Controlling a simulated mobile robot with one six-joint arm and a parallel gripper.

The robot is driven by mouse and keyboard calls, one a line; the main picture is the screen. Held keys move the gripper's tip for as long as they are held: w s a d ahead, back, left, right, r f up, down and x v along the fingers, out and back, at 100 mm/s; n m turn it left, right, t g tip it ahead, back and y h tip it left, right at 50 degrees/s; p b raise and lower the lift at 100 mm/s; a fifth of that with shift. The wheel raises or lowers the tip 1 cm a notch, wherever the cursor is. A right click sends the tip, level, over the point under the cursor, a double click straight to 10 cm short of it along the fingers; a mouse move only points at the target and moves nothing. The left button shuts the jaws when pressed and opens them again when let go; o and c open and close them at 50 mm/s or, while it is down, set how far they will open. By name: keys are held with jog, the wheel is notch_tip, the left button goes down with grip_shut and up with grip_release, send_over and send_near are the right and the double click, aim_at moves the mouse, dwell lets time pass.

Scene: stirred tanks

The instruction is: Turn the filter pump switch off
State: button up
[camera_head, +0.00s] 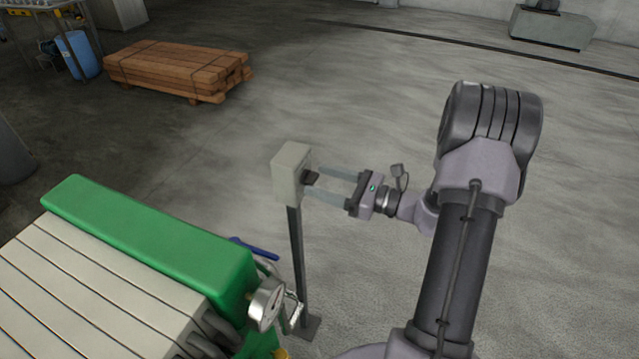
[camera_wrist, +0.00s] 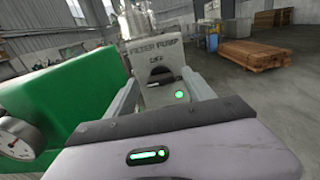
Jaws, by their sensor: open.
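The filter pump switch box (camera_head: 288,175) is a pale grey box on a thin dark post, left of my gripper in the head view. Its face in the wrist view (camera_wrist: 143,58) reads "FILTER PUMP", with what looks like "OFF" below. A dark switch knob (camera_head: 311,177) sticks out of that face; it also shows in the wrist view (camera_wrist: 160,74). A green lamp (camera_wrist: 180,95) glows below the knob. My gripper (camera_head: 317,181) is open, its fingers pointing at the box with their tips on either side of the knob. Contact and the knob's exact setting are unclear.
A green and white filter press (camera_head: 150,235) stands close at the lower left, with a pressure gauge (camera_head: 266,304) and a blue-handled lever (camera_head: 255,248) near the post. Stacked timber (camera_head: 180,70) lies farther back.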

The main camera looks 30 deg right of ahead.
jog(key=shift+w+a, duration=0.35)
jog(key=shift+w, duration=0.1)
grip_shut()
jog(key=shift+r, duration=0.1)
jog(key=shift+m+p, duration=0.3)
jog(key=shift+p, duration=0.05)
jog(key=m+p, duration=0.2)
jog(key=p, duration=0.1)
jog(key=shift+r+m, duration=0.15)
jog(key=shift+m, duration=0.15)
jog(key=m+p, duration=0.5)
jog(key=shift+w+d+m, duration=0.1)
jog(key=shift+m, duration=0.2)
jog(key=m+p, duration=0.2)
jog(key=m, duration=0.1)
jog(key=m+p, duration=0.1)
jog(key=shift+f, duration=0.25)
jog(key=shift+f+m+p, duration=0.2)
jog(key=shift+m+p, duration=0.85)
jog(key=shift+m, duration=1.45)
